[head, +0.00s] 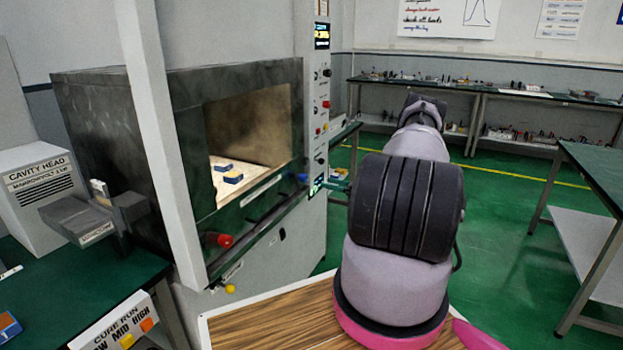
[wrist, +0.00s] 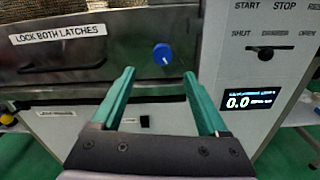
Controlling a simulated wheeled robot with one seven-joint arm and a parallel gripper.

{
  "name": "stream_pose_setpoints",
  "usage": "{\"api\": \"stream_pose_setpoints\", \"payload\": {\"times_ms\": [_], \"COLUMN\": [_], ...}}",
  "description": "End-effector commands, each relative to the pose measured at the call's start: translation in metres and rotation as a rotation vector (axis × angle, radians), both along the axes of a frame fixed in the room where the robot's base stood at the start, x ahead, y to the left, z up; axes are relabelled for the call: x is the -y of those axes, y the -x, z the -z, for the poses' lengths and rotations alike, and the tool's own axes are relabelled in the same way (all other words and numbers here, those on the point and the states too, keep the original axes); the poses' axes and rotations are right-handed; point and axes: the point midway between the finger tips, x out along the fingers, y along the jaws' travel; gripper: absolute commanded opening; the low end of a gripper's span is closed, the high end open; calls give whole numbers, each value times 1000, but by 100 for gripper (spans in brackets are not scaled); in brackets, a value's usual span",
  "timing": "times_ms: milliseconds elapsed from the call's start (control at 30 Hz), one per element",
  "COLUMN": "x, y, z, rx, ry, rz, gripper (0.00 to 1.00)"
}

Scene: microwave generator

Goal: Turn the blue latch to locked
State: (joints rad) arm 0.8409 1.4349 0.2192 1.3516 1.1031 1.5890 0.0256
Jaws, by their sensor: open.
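The blue latch (wrist: 162,53) is a round knob with a short white mark on the lower front edge of the oven. In the wrist view it sits just beyond and between my fingertips, apart from them. In the head view the blue latch (head: 302,178) is small, at the right end of the oven's front edge. My gripper (wrist: 158,73) is open and empty, with its two green fingers spread on either side below the latch. In the head view my arm hides most of the gripper; some green (head: 335,186) shows left of the arm.
A red knob (head: 224,240) is at the left of the same edge. A label "LOCK BOTH LATCHES" (wrist: 58,35) is left of the latch. A control panel with a display (wrist: 250,100) stands close on the right. The oven cavity (head: 250,130) is open, with blue-and-tan blocks inside.

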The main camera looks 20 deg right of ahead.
Motion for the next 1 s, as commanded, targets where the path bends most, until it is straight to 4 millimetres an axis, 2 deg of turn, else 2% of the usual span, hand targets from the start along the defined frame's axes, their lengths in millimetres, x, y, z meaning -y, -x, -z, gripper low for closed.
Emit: {"api": "stream_pose_setpoints", "payload": {"times_ms": [167, 500, 700, 1000], "x": [-4, -43, -58, -64], "y": [-7, -56, -77, -85], "z": [5, 5, 5, 4], "rx": [0, 0, 0, -1], "ry": [-14, -11, -10, -11], "rz": [12, 9, 11, 12], "gripper": [77, 77, 77, 77]}}
